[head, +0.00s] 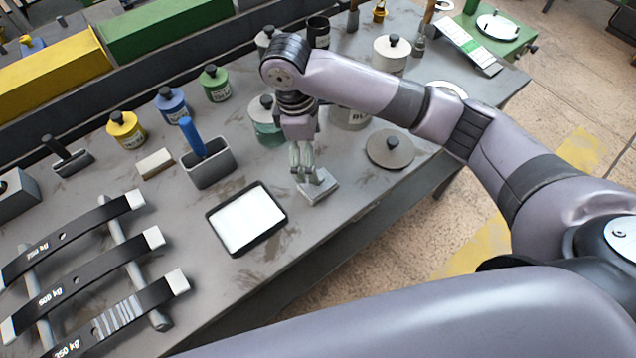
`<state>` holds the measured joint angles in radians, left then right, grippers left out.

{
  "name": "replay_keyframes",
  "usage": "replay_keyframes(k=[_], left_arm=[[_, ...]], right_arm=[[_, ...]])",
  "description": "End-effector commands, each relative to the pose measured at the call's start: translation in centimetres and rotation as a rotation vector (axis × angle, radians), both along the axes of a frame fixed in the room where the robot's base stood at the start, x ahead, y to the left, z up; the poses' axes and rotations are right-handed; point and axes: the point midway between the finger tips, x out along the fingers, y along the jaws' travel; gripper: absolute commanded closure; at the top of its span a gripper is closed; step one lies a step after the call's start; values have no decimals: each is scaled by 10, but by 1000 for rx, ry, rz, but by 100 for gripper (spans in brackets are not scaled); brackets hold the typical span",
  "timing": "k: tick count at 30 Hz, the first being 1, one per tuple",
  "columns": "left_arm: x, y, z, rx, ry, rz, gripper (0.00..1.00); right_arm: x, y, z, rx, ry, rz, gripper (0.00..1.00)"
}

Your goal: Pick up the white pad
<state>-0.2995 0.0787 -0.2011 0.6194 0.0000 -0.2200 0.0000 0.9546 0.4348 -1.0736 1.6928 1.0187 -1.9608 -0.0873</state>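A small pale grey-white pad (321,189) is on the grey bench in the head view, just right of a black-rimmed tray with a white surface (247,219). My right gripper (303,175) points down at the pad's left part, and its fingertips overlap the pad in the picture. The fingers are close together and partly hide that part of the pad. I cannot tell whether they grip it. The pad looks slightly tilted, and I cannot tell if it touches the bench. My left gripper is not in view.
Behind are a grey holder with a blue handle (207,164), a cream block (155,163) and several paint cans. A grey round lid (390,149) lies to the right. Black leaf springs (75,285) rest on a rack at left. Bare bench lies around the tray.

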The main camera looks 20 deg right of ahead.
Motion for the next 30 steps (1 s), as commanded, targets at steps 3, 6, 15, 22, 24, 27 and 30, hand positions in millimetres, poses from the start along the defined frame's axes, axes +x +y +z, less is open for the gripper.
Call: replay_keyframes(k=[3,6,15,22,24,27,30], left_arm=[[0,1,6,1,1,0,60],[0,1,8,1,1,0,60],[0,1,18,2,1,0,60],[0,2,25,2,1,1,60],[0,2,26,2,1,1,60],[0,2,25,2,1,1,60],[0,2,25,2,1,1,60]], right_arm=[[-3,-4,-22,-2,3,0,4],[-3,-5,-35,-2,1,0,4],[-10,-8,-58,-3,3,0,4],[-14,-11,-90,-2,1,1,4],[-14,-11,-93,0,-1,1,4],[-14,-11,-95,0,-2,2,4],[-14,-11,-95,0,-2,2,4]])
